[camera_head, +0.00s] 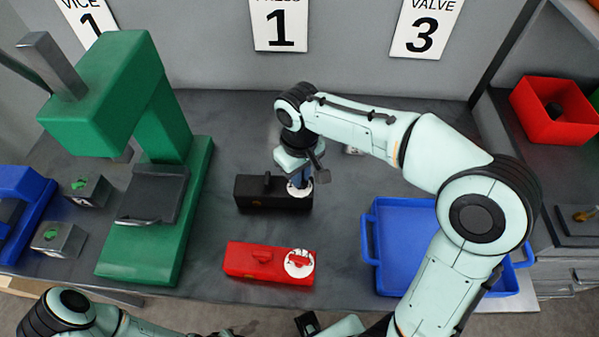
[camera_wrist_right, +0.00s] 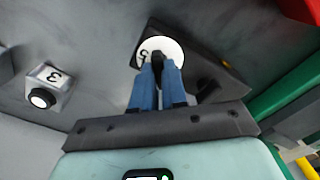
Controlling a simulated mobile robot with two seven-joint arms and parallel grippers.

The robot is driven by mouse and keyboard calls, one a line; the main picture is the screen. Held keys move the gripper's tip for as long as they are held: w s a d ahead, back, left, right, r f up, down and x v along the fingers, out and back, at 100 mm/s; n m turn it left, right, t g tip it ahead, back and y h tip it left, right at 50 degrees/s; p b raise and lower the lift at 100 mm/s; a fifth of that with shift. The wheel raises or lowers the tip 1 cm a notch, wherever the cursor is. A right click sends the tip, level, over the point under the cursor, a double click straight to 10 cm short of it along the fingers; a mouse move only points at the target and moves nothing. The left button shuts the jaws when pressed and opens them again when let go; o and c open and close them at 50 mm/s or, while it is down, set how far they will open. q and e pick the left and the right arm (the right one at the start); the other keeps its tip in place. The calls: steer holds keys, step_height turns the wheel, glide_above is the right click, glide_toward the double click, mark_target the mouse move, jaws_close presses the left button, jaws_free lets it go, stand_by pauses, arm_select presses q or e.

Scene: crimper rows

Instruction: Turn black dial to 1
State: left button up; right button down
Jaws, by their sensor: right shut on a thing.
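The black box (camera_head: 248,194) lies on the grey bench in the middle, and a white dial disc (camera_head: 300,192) is on its right end. In the right wrist view the white disc (camera_wrist_right: 146,49) shows part of a number, not clearly legible. The black dial knob (camera_wrist_right: 157,60) stands up from that disc. My right gripper (camera_wrist_right: 158,66) has its blue fingers closed around the knob. In the head view my right gripper (camera_head: 301,184) comes down over the disc and hides most of it.
A red box (camera_head: 245,260) with its own dial lies in front. A green press (camera_head: 130,240) stands left, and a blue tray (camera_head: 372,245) sits right. A red bin (camera_head: 545,125) is far right.

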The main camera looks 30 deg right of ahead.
arm_select(q)
steer(key=shift+w+r, duration=0.1)
arm_select(e)
steer(key=shift+n, duration=0.3)
steer(key=n+p, duration=0.1)
steer(key=n, duration=0.2)
steer(key=shift+r, duration=0.1)
arm_select(q)
steer(key=shift+w+r+p, duration=0.25)
steer(key=shift+w+r, duration=0.1)
steer(key=shift+r, duration=0.2)
steer(key=shift+w+r+p, duration=0.2)
steer(key=shift+w+r, duration=0.15)
steer(key=shift+r, duration=0.2)
arm_select(e)
steer(key=shift+n, duration=2.1)
steer(key=c, duration=1.2)
jaws_free()
steer(key=shift+o, duration=0.2)
